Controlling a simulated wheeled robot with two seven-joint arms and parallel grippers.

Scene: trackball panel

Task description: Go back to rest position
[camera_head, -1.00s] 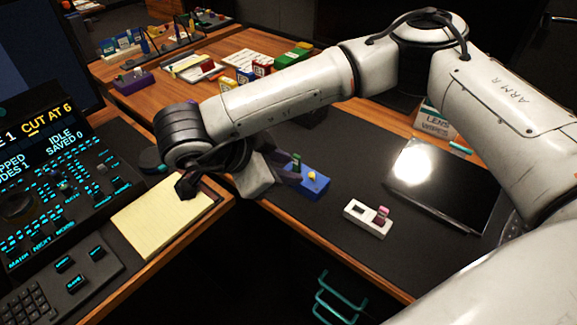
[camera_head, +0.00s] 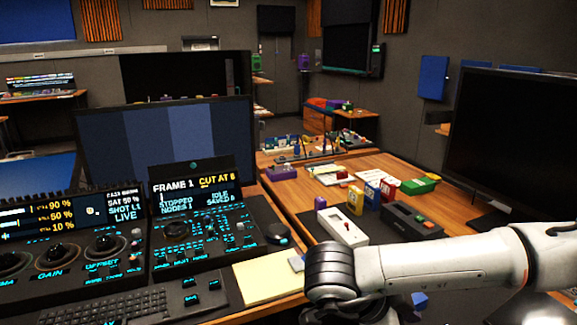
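One white arm of mine comes in from the right at the lower right, with a dark ribbed joint at its end. Its gripper is hidden below or behind that joint, so I cannot see its fingers. My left arm and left gripper are not in view. The trackball panel (camera_head: 105,252) with its lit screens stands at the left and centre. No held object shows.
A yellow notepad (camera_head: 268,277) lies on the desk left of my arm. A white device (camera_head: 343,228), a black box (camera_head: 413,222) and several coloured boxes stand behind the arm. A large monitor (camera_head: 165,140) stands behind the panel; a dark screen (camera_head: 516,140) is at right.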

